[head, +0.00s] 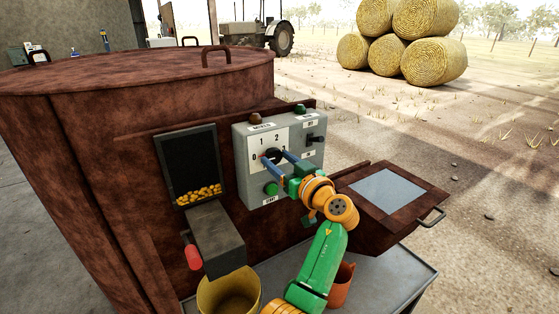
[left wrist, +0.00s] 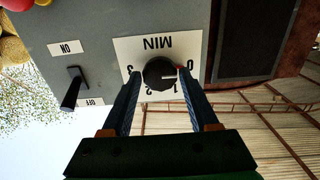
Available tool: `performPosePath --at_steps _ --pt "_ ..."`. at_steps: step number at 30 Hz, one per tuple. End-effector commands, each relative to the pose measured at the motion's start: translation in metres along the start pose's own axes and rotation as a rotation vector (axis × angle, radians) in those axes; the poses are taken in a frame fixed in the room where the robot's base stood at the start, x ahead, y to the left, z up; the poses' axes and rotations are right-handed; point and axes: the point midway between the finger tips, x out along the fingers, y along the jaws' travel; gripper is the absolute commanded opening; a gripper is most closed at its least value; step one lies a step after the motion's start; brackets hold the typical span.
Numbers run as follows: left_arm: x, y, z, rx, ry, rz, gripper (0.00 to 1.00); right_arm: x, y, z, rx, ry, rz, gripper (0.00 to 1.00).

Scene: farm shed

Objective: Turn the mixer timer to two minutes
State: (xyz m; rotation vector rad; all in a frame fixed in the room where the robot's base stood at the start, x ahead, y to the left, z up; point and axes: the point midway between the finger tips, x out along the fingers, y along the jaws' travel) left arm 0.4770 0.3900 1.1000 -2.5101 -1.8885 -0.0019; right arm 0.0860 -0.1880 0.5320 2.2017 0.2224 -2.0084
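The mixer timer is a black knob (head: 273,155) on a white dial plate marked 0, 1, 2 and more, on the grey control box (head: 245,190). In the left wrist view the dial is upside down; the white line on the knob (left wrist: 160,73) points close to the 0 side, between 0 and 1. My left gripper (head: 276,156) is at the dial, its two blue fingers on either side of the knob. In the left wrist view, the fingertips (left wrist: 159,74) look slightly wider apart than the knob; contact is unclear. My right gripper is out of view.
A rusty hatch with a glass pane (head: 386,192) juts out right. A yellow bucket (head: 230,296) and an orange bucket (head: 341,286) stand below.

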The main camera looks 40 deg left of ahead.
Motion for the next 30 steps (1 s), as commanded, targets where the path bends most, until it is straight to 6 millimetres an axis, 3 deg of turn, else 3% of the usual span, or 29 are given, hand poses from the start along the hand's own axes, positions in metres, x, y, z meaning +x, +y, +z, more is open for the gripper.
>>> performPosePath --at_steps 1,3,14,30 --pt "-0.0001 0.0002 0.0000 0.000 0.000 0.001 0.20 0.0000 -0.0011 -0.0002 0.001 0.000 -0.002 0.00" --pt "-0.0001 0.0002 0.0000 0.000 0.000 0.001 0.05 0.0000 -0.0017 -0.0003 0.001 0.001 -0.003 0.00" --pt "0.0000 0.0001 0.0002 0.081 0.001 0.001 0.05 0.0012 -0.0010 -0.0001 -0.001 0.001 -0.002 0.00" --pt "-0.0001 0.0003 -0.0016 0.554 0.001 0.001 0.05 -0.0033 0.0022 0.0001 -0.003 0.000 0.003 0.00"
